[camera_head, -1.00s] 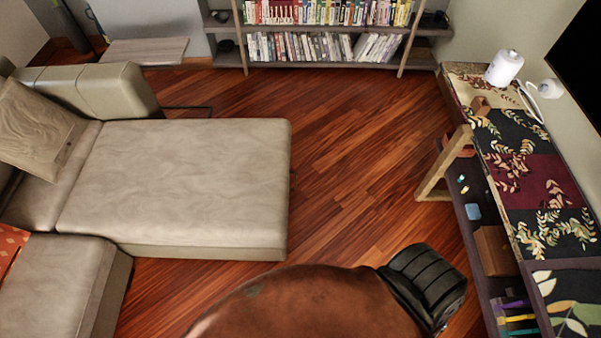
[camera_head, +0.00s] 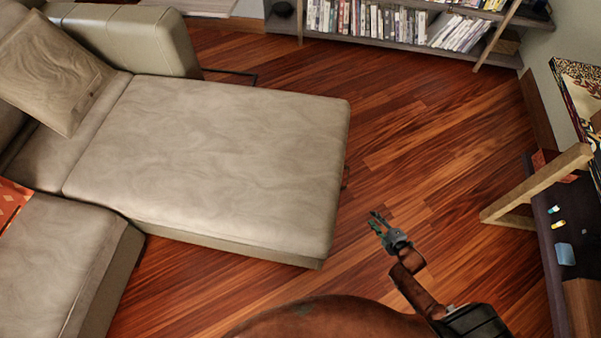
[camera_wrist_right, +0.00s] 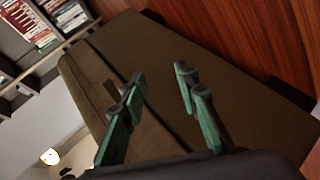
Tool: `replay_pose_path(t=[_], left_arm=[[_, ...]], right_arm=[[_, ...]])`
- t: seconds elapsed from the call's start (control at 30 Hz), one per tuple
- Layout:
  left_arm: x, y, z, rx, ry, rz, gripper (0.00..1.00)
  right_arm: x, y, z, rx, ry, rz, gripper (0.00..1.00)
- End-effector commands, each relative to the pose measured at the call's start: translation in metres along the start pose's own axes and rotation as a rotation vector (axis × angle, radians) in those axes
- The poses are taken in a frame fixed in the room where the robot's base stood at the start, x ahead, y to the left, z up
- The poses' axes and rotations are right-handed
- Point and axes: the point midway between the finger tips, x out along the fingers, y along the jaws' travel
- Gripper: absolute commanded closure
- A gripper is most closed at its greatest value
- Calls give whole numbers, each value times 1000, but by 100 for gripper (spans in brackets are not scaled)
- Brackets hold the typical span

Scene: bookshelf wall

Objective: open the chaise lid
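The chaise lid (camera_head: 215,150) is the wide beige top of the chaise. It lies flat and closed on the chaise base (camera_head: 235,247). My right gripper (camera_head: 376,219) is low over the floor, just right of the chaise's near right corner and apart from it in the head view. In the right wrist view its two green-sided fingers (camera_wrist_right: 159,72) are spread with nothing between them. They face the dark shaded chaise side (camera_wrist_right: 235,85), where a long seam runs behind the left finger. My left gripper is not in view.
A beige sofa seat (camera_head: 55,265) with a pillow (camera_head: 50,72) adjoins at the left. A bookshelf (camera_head: 400,48) stands at the back. The wood floor (camera_head: 430,150) between the chaise and the desk is clear.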

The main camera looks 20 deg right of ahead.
Motion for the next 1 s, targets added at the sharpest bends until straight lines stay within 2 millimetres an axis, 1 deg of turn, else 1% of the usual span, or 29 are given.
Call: replay_pose_path(t=[0.03,0.07,0.1,0.2,0.3,0.4,0.47,0.57,0.8,1.0], left_arm=[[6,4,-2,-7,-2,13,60],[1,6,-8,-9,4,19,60],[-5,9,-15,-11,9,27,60],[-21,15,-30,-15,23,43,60],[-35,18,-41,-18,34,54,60],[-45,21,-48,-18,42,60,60],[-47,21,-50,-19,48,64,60],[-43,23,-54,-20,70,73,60],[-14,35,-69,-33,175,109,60],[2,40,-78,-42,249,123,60]], right_arm=[[24,4,1,-84,37,45,71],[33,15,-2,-132,58,77,71],[43,30,-7,-192,83,120,71],[62,60,-19,-321,133,215,71],[72,82,-30,-411,164,286,71],[77,97,-38,-464,181,330,71],[79,103,-41,-480,186,345,71],[87,108,-45,-491,189,355,71],[122,116,-54,-488,189,351,71],[143,124,-60,-487,188,351,71]])
